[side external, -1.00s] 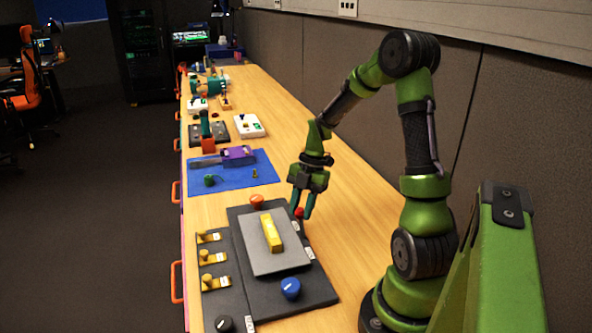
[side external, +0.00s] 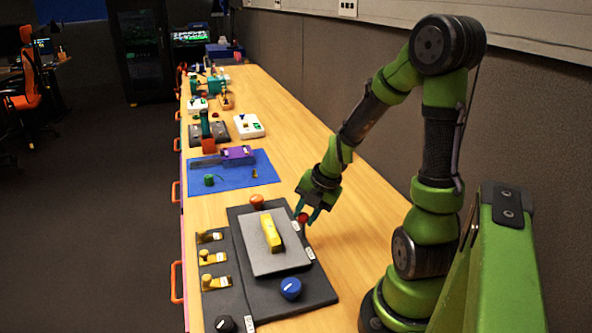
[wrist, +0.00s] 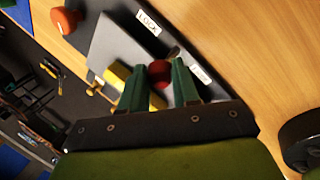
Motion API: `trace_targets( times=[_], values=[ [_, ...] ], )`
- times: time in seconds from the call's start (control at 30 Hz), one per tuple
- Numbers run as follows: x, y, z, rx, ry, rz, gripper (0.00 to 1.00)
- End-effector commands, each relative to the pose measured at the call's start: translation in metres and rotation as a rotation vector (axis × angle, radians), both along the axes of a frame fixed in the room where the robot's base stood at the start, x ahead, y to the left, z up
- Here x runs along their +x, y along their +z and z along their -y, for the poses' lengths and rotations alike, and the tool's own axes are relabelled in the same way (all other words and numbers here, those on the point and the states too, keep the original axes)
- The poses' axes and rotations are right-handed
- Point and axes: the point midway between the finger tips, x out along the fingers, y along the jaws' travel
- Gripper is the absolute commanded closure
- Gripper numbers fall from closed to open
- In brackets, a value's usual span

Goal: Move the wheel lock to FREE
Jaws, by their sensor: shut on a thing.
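The wheel lock's red ball knob (side external: 302,217) stands at the right edge of the dark trackball panel (side external: 318,291). My gripper (side external: 308,214) is shut on this knob, with its green fingers angled down. In the wrist view the red knob (wrist: 159,73) sits between the two fingertips (wrist: 158,77). A white label reading LOCK (wrist: 148,22) lies on the panel beyond the knob. A second white label (wrist: 202,75) lies to the right; its text is too small to read.
A yellow bar (side external: 272,232) lies on the raised grey plate (side external: 262,261) beside the knob. An orange knob (side external: 257,201) and a blue knob (side external: 290,288) stand on the panel. Several yellow latches (side external: 207,257) line the left. Bare wooden bench (side external: 350,235) lies to the right.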

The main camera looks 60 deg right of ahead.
Motion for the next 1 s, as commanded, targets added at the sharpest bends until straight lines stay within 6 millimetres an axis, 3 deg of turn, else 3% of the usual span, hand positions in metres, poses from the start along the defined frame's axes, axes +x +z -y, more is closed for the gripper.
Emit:
trace_targets(
  times=[0.23, 0.27, 0.43, 0.77, 1.0],
  values=[
    [0.000, 0.001, 0.001, -0.002, -0.001, 0.001, 1.00],
    [0.000, 0.001, 0.001, -0.002, -0.001, 0.001, 0.68],
    [0.000, 0.000, 0.000, -0.001, 0.000, 0.000, 0.44],
    [-0.001, 0.003, 0.000, -0.001, 0.000, 0.001, 0.44],
    [-0.011, 0.031, 0.001, -0.007, -0.002, 0.005, 0.44]
  ],
)
